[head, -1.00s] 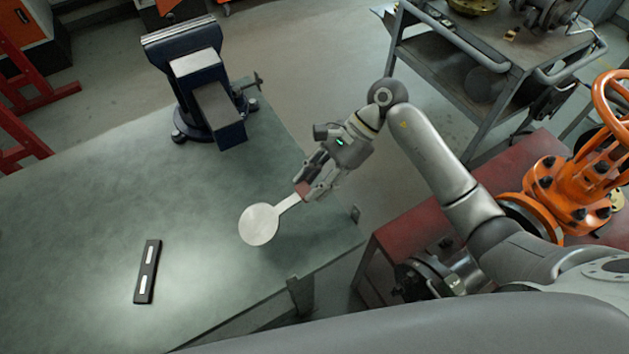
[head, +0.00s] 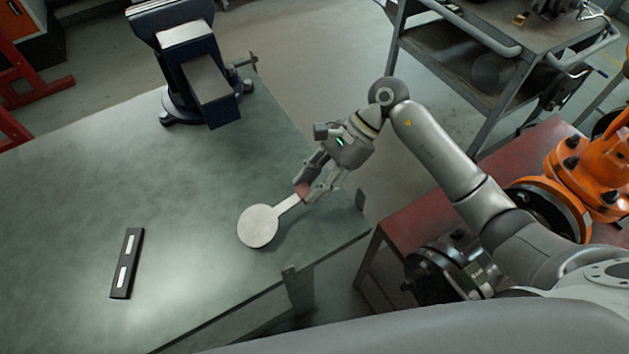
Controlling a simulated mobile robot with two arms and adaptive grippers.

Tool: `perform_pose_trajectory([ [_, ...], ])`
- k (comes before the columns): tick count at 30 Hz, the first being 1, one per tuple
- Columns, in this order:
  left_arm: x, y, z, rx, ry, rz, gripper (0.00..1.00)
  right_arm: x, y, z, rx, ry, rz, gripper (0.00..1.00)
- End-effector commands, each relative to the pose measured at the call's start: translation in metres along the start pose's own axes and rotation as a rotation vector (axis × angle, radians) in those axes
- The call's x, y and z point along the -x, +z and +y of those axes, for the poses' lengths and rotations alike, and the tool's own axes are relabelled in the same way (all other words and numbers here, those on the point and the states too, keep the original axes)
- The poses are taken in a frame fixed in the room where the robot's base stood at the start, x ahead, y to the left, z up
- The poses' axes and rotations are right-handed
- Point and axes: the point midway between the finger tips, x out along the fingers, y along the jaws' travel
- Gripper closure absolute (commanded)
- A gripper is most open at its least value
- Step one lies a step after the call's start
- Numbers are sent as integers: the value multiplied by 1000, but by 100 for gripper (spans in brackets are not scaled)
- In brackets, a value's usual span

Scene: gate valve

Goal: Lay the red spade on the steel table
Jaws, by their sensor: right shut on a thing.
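The spade (head: 259,226) is a flat pale metal disc with a straight handle; red shows only at the handle end by the fingers. My right gripper (head: 308,191) is shut on that handle end, and the fingers partly hide it. The disc points left and toward the near side, over the right part of the steel table (head: 190,180). I cannot tell whether the disc touches the table top or hangs just above it. My left gripper is not in view.
A dark blue vise (head: 197,75) stands at the table's far edge. A black bar with two light patches (head: 127,263) lies on the table at left. A grey cart (head: 480,65) stands behind. The table middle is clear.

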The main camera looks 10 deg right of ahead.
Motion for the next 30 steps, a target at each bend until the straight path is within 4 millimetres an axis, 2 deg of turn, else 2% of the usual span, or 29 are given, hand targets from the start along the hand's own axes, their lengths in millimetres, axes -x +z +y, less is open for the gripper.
perform_pose_trajectory([
  [13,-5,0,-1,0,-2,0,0,-3,-2,0,2,-2,-3,100],
  [14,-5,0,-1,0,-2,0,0,-3,-2,0,2,-2,-3,66],
  [19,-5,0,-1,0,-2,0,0,-3,-2,0,2,-1,-2,44],
  [30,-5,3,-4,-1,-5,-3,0,-1,-4,0,0,0,1,43],
])
